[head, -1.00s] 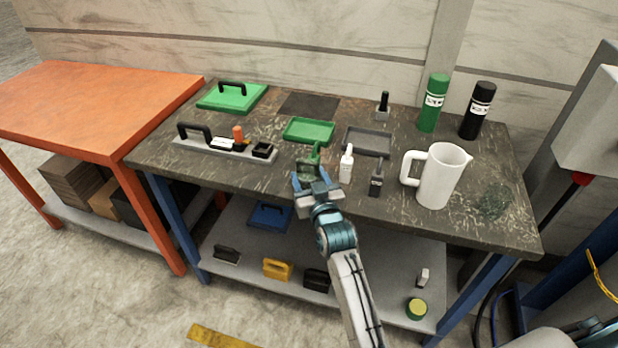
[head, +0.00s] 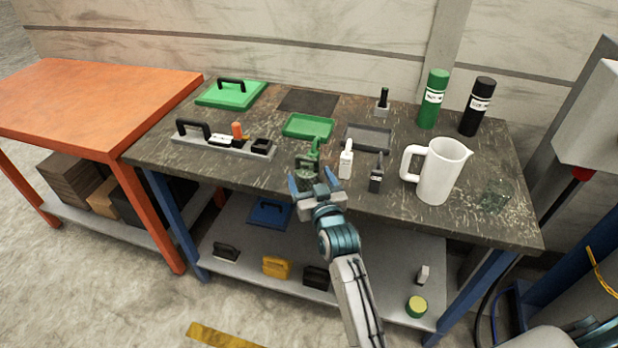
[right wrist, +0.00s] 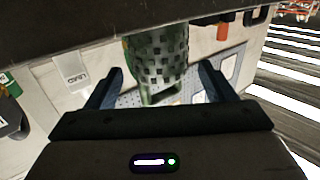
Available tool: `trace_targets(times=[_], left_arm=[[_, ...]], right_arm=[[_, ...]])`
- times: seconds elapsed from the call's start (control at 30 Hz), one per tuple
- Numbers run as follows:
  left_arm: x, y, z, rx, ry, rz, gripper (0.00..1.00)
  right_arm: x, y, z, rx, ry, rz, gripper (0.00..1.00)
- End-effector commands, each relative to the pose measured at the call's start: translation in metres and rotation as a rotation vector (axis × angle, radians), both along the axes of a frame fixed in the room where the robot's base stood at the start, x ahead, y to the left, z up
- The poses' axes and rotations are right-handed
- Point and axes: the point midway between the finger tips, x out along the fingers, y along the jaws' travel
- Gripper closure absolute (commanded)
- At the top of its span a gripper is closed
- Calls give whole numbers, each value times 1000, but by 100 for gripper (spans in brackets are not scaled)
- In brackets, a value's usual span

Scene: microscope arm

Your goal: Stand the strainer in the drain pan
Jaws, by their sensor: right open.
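The strainer (head: 307,168) is a green piece near the table's front edge, just beyond my right gripper. In the right wrist view it shows as a perforated green basket (right wrist: 160,52) with a loop-like part toward me. My right gripper (head: 312,179) is open, its blue fingers spread either side of the strainer's near side with no visible contact. A shallow green tray (head: 308,127) lies behind the strainer, with a shallow grey tray (head: 368,137) to its right. I cannot tell for sure which is the drain pan. My left gripper is not in view.
A white bottle (head: 346,160) and a dark bottle (head: 376,174) stand right of the strainer. A white pitcher (head: 437,172) stands farther right, beside a clear container (head: 495,196). A grey rack with tools (head: 222,146) is at left. Two spray cans stand at the back right.

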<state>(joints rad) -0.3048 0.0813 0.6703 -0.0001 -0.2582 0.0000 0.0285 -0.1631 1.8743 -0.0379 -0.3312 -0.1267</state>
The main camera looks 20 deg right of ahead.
Motion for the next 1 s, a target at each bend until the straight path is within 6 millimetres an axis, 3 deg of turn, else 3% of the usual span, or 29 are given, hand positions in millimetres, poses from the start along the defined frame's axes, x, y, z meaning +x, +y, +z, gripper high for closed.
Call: trace_targets(times=[0.17, 0.4, 0.6, 1.0], left_arm=[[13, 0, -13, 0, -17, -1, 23], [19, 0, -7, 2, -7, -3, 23], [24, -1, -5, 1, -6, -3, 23], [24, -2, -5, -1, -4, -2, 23]], right_arm=[[-41, -3, -2, 1, 0, -1, 24], [-79, -2, 1, 1, 1, -1, 24], [-91, -2, 2, 0, -1, 0, 24], [-91, -2, 3, -1, -1, 0, 24]])
